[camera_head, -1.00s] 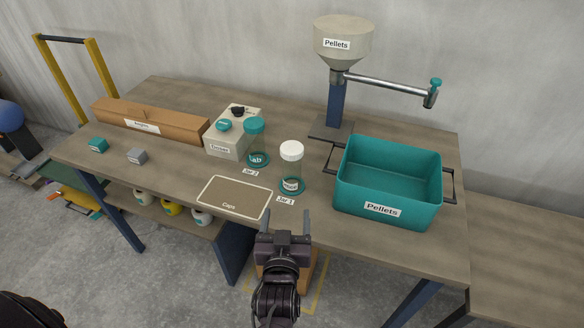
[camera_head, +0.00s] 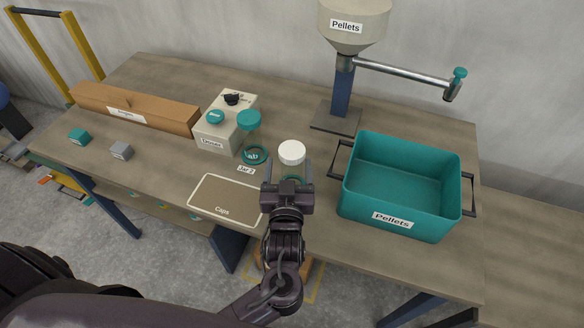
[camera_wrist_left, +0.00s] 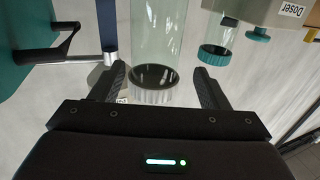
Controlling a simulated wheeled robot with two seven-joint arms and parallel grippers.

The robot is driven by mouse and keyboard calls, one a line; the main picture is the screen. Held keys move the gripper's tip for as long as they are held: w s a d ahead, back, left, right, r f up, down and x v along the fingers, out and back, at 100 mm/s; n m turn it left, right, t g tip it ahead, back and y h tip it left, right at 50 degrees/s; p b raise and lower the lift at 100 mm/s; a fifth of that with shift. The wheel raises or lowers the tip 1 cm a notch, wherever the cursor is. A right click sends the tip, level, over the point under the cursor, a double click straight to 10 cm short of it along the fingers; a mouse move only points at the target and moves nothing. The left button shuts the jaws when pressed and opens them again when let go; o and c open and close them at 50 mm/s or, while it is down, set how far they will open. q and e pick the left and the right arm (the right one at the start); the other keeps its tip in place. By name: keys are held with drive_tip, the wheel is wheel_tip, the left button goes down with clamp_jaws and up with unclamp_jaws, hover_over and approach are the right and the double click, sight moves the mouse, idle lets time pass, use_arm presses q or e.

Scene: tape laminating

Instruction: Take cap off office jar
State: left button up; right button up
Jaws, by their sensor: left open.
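The white-capped jar stands upright at the Jar 1 spot; its white cap (camera_head: 291,152) is on top. In the wrist view the clear jar body (camera_wrist_left: 152,35) and the ribbed white cap (camera_wrist_left: 153,97) appear upside down. My left gripper (camera_head: 287,170) is open, in front of this jar in the head view. In the wrist view its fingers (camera_wrist_left: 161,86) are spread to either side of the cap, with gaps visible. The jar's lower part and its label are mostly hidden behind the gripper. The marked Caps area (camera_head: 228,189) is bare. My right gripper is not in view.
The teal-capped Lab jar (camera_head: 249,119) stands left, beside the Doser box (camera_head: 216,138). The teal Pellets bin (camera_head: 390,222) is close on the right. The Pellets hopper (camera_head: 355,25) stands behind. Two small cubes and a long wooden box lie at left.

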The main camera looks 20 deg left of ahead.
use_arm(q)
drive_tip(key=x, duration=0.5)
drive_tip(key=shift+w+d+f+p, duration=0.1)
drive_tip(key=shift+d+p, duration=0.2)
drive_tip(key=shift+p, duration=0.05)
drive_tip(key=c, duration=1.4)
drive_tip(key=shift+o, duration=0.2)
wheel_tip(320, 180, up, 20)
drive_tip(key=shift+p, duration=0.4)
drive_tip(key=o, duration=0.7)
drive_tip(key=c, duration=0.8)
